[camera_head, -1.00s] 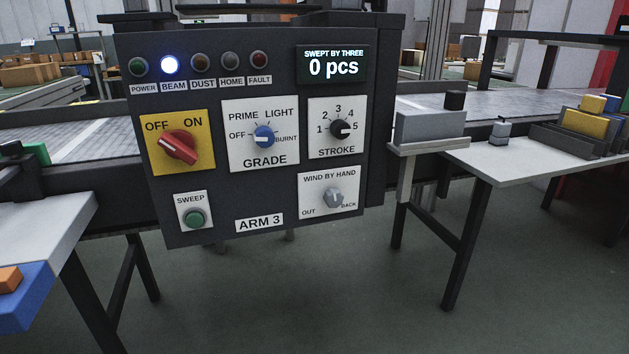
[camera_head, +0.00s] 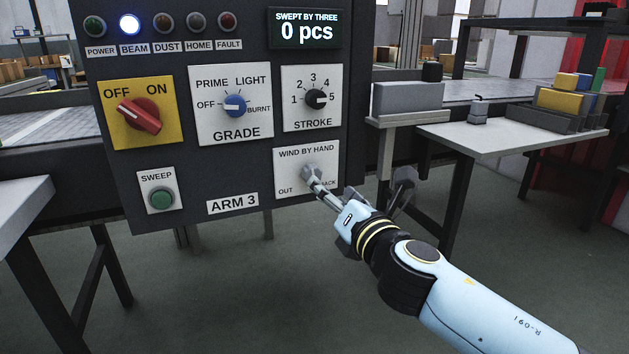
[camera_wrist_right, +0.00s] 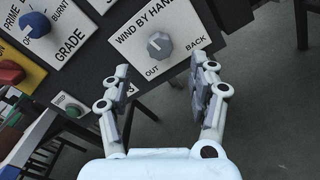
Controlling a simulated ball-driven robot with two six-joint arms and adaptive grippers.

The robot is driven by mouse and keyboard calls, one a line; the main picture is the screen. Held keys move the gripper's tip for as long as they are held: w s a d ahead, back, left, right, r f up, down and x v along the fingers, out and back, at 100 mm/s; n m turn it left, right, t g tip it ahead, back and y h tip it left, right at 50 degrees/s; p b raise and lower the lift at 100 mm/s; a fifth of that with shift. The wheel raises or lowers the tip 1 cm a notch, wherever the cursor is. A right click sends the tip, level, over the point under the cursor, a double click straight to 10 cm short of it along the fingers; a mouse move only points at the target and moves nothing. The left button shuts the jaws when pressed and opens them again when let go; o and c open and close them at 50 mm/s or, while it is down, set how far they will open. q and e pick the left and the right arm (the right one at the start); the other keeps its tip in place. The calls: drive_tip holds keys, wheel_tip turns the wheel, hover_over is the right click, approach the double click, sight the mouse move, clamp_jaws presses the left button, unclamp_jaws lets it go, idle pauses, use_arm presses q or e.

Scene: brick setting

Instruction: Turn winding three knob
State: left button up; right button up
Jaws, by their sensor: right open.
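The wind by hand knob (camera_wrist_right: 159,46) is grey and faceted, on a white plate (camera_head: 291,156) marked OUT and BACK at the lower right of the dark ARM 3 panel. My right gripper (camera_head: 357,180) is open and empty in front of this plate. In the head view one finger overlaps the knob and mostly hides it; the other finger is right of the plate. In the right wrist view the knob shows ahead of the open fingers (camera_wrist_right: 163,70), between their lines and apart from them. My left gripper is not in view.
Close by on the panel are the stroke knob (camera_head: 315,98), the blue grade knob (camera_head: 235,104), the red OFF/ON switch (camera_head: 140,115) and the green sweep button (camera_head: 162,198). A white side table (camera_head: 510,135) with blocks stands to the right.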

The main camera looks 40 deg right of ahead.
sight(315, 175)
drive_tip(key=x, duration=0.9)
drive_tip(key=shift+s, duration=0.1)
drive_tip(key=shift+a, duration=0.1)
drive_tip(key=c, duration=1.2)
